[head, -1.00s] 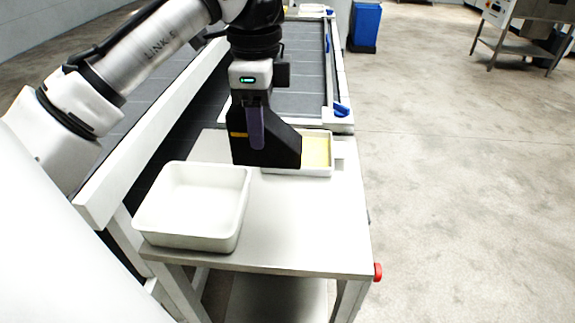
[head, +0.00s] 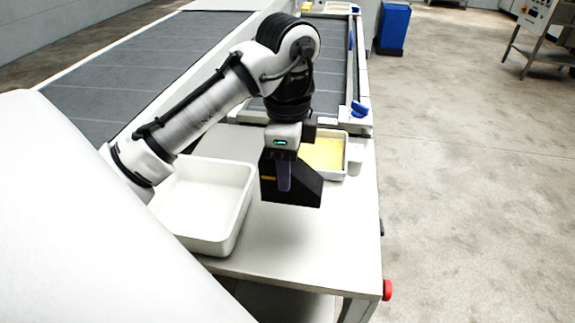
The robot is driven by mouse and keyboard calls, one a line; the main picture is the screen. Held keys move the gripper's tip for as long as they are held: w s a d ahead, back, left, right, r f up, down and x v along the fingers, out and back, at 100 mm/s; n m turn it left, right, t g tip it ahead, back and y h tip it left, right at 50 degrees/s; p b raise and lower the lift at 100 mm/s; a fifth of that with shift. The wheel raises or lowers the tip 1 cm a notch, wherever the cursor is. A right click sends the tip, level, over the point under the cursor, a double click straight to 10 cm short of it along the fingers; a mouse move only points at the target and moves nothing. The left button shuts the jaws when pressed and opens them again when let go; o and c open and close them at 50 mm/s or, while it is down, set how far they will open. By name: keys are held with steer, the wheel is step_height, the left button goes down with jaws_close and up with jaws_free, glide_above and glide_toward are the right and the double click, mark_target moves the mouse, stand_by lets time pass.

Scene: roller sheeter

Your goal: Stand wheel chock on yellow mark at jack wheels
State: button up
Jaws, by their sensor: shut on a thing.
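My gripper (head: 284,184) is shut on a black wedge-shaped chock (head: 305,190) with a small yellow stripe on its side. One greyish-purple finger shows against the chock's near face; the other finger is hidden. The chock is held over the white table, between the white bin and the yellow-filled tray; I cannot tell how high above the surface it is. The jack wheels and the yellow floor mark do not show in this view.
An empty white bin (head: 238,222) stands left on the white table (head: 330,245). A shallow tray (head: 346,162) with yellow contents sits behind the chock. A red knob (head: 387,290) juts from the table's right edge. Open concrete floor (head: 470,190) lies right; a blue bin (head: 394,28) stands farther back.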

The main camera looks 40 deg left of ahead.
mark_target(288, 194)
steer(key=shift+f+b, duration=3.4)
steer(key=shift+f, duration=0.15)
steer(key=shift+f, duration=0.1)
steer(key=o, duration=1.3)
